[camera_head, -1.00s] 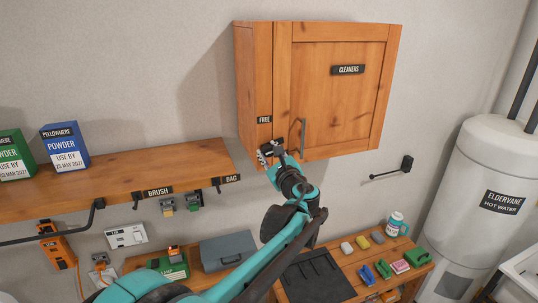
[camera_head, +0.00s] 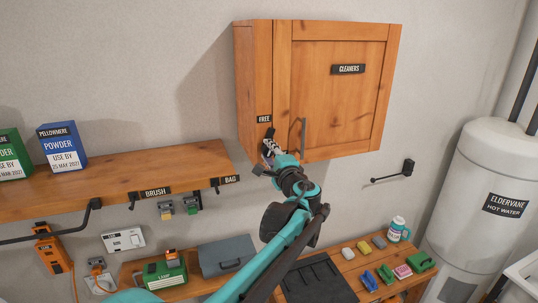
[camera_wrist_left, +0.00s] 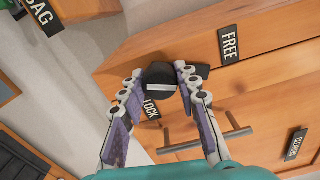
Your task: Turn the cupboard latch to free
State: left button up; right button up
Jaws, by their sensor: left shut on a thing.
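The wooden cupboard (camera_head: 340,95) hangs on the wall with its door closed. Its black latch knob (camera_wrist_left: 162,76) has a pale stripe and sits between the FREE label (camera_wrist_left: 229,44) and the LOCK label (camera_wrist_left: 151,109) in the left wrist view. A dark tab beside the knob reaches right, towards the FREE side. My left gripper (camera_head: 270,147) is at the cupboard's lower left front. In the wrist view its two fingers (camera_wrist_left: 162,84) are shut on the knob, one on each side, partly hiding the tab. My right gripper is not in view.
The door's bar handle (camera_head: 303,134) stands just right of my left gripper. A wooden shelf (camera_head: 110,185) with powder boxes is at the left. A bench (camera_head: 350,262) with several small items lies below. A wall hook (camera_head: 393,172) sticks out at the right.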

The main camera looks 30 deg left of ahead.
pick_arm(q)
jog(key=shift+n+b, duration=0.4)
jog(key=shift+n, duration=1.8)
jog(key=o, duration=1.2)
jog(key=shift+c, duration=0.2)
jog(key=v, duration=1.2)
jog(key=shift+f, duration=0.1)
